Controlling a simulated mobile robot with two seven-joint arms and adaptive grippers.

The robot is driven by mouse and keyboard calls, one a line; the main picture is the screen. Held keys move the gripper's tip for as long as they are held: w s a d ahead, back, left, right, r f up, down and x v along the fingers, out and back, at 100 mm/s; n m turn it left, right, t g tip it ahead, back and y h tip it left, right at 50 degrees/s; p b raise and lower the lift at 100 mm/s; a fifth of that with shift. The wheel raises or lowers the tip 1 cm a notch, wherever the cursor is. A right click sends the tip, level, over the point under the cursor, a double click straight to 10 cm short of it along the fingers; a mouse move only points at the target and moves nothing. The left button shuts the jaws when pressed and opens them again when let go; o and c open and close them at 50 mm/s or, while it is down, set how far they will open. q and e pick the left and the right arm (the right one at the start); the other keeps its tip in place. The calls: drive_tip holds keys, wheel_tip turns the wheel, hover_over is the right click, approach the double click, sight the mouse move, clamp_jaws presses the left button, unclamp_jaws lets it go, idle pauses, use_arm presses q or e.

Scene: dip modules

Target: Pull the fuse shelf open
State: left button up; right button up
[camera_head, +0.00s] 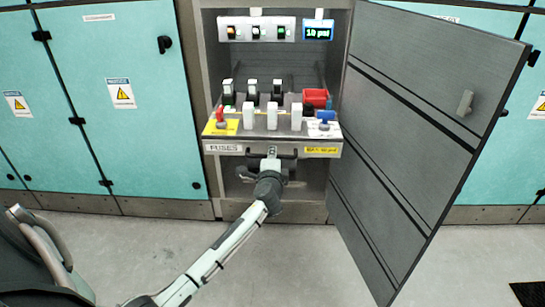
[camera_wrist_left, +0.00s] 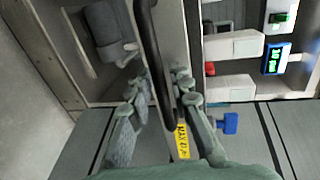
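The fuse shelf (camera_head: 223,148) is a grey drawer in the open cabinet, labelled "FUSES", with a yellow label at its right. Its front looks to stand forward of the cabinet frame. White fuse blocks (camera_head: 272,116) stand on it. A dark handle (camera_head: 287,161) runs along its front and shows as a black bar in the left wrist view (camera_wrist_left: 151,50). My left gripper (camera_head: 271,158) is at the middle of this handle. In the left wrist view its fingers (camera_wrist_left: 161,82) are apart, one on each side of the bar, with gaps showing. My right gripper is not in view.
The cabinet's grey door (camera_head: 415,130) stands wide open at the right. A switch panel (camera_head: 256,29) and small display (camera_head: 318,30) are above the shelf. A red switch (camera_head: 220,115) and blue switch (camera_head: 326,118) sit at its front corners. The floor before it is clear besides my arm.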

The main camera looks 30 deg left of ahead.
use_arm(q)
drive_tip(key=v, duration=1.2)
drive_tip(key=s+d+f+n+g+h, duration=0.1)
drive_tip(key=s+f+n+g+h, duration=0.15)
drive_tip(key=s+f, duration=0.4)
drive_tip(key=s+d+f+n+g+h, duration=0.1)
drive_tip(key=s+f+n+g, duration=0.25)
drive_tip(key=f, duration=0.55)
drive_tip(key=s+d+f+n+g+h, duration=0.1)
drive_tip(key=s+d+f+n+g, duration=0.1)
drive_tip(key=s+f, duration=0.3)
drive_tip(key=s+d+f+n+g+h, duration=0.2)
drive_tip(key=s+d+f, duration=0.2)
drive_tip(key=s, duration=0.7)
wheel_tip(320, 180, down, 2)
drive_tip(key=shift+d+f, duration=0.1)
drive_tip(key=shift+d, duration=0.1)
drive_tip(key=shift+h, duration=0.25)
